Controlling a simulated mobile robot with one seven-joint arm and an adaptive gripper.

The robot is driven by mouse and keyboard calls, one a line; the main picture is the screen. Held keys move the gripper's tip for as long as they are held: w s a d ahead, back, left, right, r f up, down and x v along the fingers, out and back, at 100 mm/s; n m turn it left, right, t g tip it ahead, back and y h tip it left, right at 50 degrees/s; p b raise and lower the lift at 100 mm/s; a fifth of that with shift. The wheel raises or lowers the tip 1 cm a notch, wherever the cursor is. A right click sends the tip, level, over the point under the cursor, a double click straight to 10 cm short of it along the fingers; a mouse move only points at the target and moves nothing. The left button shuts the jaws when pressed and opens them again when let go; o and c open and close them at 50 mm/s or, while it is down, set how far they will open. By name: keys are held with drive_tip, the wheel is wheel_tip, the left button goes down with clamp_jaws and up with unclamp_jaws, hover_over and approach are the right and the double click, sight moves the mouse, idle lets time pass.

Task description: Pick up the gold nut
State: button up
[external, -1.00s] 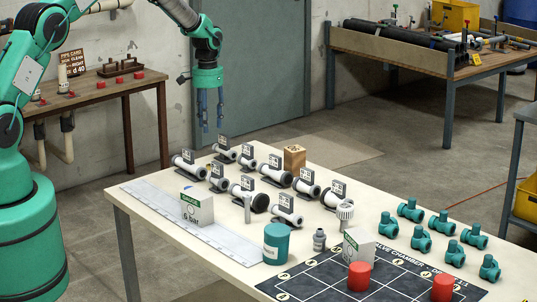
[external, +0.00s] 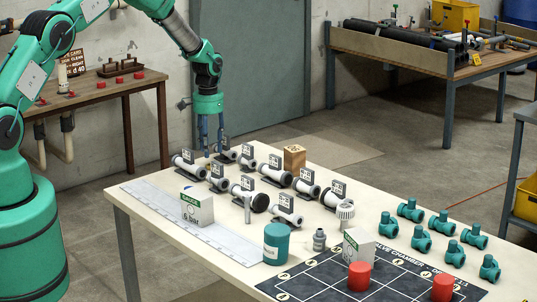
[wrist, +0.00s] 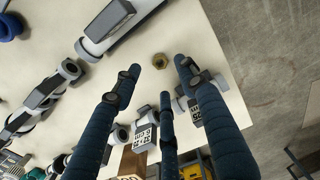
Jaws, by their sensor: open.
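The gold nut (wrist: 160,60) is a small hexagonal piece lying on the cream table top in the wrist view. It shows between the tips of my gripper's dark blue fingers (wrist: 157,80), with clear space around it. My gripper (external: 213,152) is open and empty, pointing down over the far left part of the table. In the external view I cannot clearly make out the nut; the fingers and pipe pieces crowd that spot.
White pipe pieces with black tags (external: 280,172) stand in rows close to the fingers. A wooden block (external: 294,158), a gauge box (external: 197,207) and teal valves (external: 421,239) stand on the table. The table edge and floor (wrist: 250,50) lie right of the fingers in the wrist view.

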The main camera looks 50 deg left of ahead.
drive_tip(key=shift+f, duration=0.1)
drive_tip(key=shift+f, duration=2.5)
clamp_jaws()
